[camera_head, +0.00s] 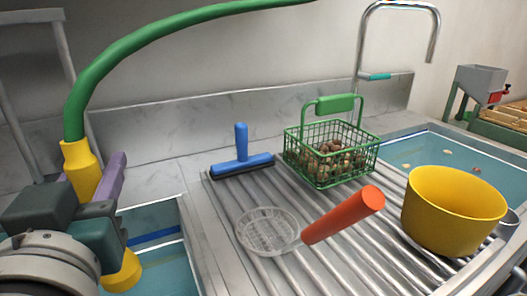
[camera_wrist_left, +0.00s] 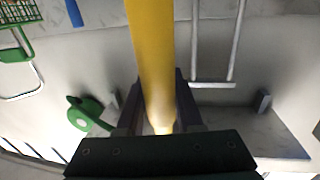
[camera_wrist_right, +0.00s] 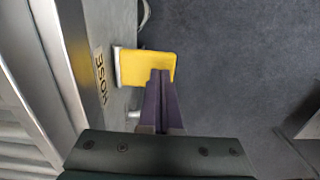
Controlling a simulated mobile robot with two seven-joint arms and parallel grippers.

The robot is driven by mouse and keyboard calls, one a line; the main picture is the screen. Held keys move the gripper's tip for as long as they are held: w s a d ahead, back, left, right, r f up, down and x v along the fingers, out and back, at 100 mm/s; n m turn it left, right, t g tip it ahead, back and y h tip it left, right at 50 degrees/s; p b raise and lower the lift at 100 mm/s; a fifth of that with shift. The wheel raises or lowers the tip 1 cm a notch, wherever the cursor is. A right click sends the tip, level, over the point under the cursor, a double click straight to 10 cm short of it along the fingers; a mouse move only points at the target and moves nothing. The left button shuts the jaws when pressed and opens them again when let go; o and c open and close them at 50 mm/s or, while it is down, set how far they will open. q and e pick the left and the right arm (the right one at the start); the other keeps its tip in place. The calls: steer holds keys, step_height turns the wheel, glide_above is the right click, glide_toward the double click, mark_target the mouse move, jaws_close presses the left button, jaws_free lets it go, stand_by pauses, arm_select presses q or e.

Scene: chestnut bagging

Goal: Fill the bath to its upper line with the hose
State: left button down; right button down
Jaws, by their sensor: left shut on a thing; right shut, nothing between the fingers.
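The green hose (camera_head: 140,38) arches over the left side and ends in a yellow nozzle (camera_head: 80,165). My left gripper (camera_head: 108,180) is shut on the nozzle, whose yellow barrel also shows between the fingers in the left wrist view (camera_wrist_left: 152,60). The nozzle's lower end points down over the left bath (camera_head: 168,262). A blue line (camera_head: 155,237) runs along that bath's wall; my gripper hides part of the bath, and I cannot tell its water level. In the right wrist view, my right gripper (camera_wrist_right: 160,75) is shut and empty, its tips overlapping a yellow lever (camera_wrist_right: 143,64) beside the label HOSE (camera_wrist_right: 100,78).
On the ribbed drainboard (camera_head: 222,215) are a blue squeegee (camera_head: 240,160), a green basket (camera_head: 325,165) of chestnuts, a strainer (camera_head: 268,232) with an orange handle and a yellow bowl (camera_head: 450,215). A right basin (camera_head: 405,145) holds water with bits floating.

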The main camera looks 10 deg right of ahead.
steer(key=shift+f, duration=0.15)
steer(key=shift+s+d+f+t+y, duration=0.15)
steer(key=shift+s+f+t, duration=0.15)
steer(key=shift+f+t, duration=0.3)
steer(key=shift+s+d+f+t+y, duration=0.15)
steer(key=shift+s+f+t, duration=0.15)
steer(key=shift+t, duration=0.4)
steer(key=shift+a+f, duration=0.1)
steer(key=shift+f, duration=0.45)
steer(key=shift+s+f, duration=0.1)
steer(key=shift+f, duration=0.15)
stand_by(5.8)
